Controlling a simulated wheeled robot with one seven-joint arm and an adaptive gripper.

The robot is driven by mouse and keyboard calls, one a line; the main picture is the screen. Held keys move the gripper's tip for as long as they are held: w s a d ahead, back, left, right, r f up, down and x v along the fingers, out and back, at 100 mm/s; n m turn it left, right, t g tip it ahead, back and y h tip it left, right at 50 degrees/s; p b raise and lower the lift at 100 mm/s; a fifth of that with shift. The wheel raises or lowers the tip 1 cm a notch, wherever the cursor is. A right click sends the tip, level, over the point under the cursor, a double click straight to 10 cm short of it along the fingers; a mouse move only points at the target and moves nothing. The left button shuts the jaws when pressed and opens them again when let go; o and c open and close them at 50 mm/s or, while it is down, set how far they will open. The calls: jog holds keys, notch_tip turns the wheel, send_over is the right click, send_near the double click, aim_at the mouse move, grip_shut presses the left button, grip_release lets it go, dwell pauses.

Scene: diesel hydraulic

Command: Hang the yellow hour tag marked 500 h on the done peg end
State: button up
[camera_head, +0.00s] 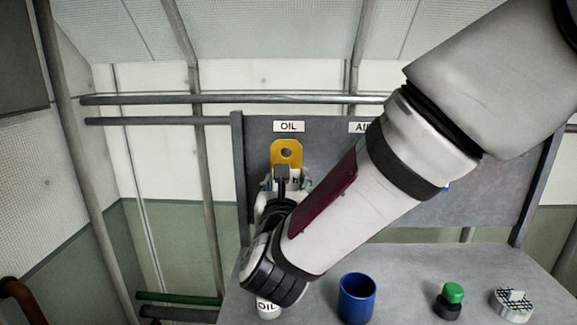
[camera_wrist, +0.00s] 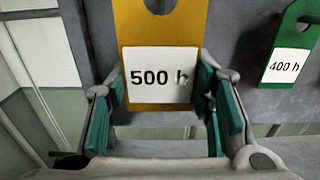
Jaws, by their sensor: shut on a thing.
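The yellow hour tag (camera_head: 274,151) has a round hole near its top and stands upright in front of the grey board (camera_head: 258,150), below the OIL label. In the wrist view the tag (camera_wrist: 130,37) carries a white plate reading 500 h. My gripper (camera_wrist: 160,88) is shut on the tag's lower part, with a teal pad at each side. In the head view my gripper (camera_head: 282,178) is partly covered by my arm. I cannot tell whether a peg passes through the hole. The done peg end is not identifiable in either view.
A green tag marked 400 h (camera_wrist: 297,32) hangs on the board to the right, close to my gripper. A blue cup (camera_head: 357,300), a green-topped object (camera_head: 453,292) and a white round part with a mesh top (camera_head: 512,304) stand on the grey bench (camera_head: 405,275).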

jog(key=shift+s, duration=0.15)
jog(key=s+p, duration=0.1)
jog(key=s, duration=0.3)
jog(key=shift+s+a+p, duration=0.1)
jog(key=shift+s+p, duration=0.25)
jog(key=shift+s, duration=0.05)
dwell(1.0)
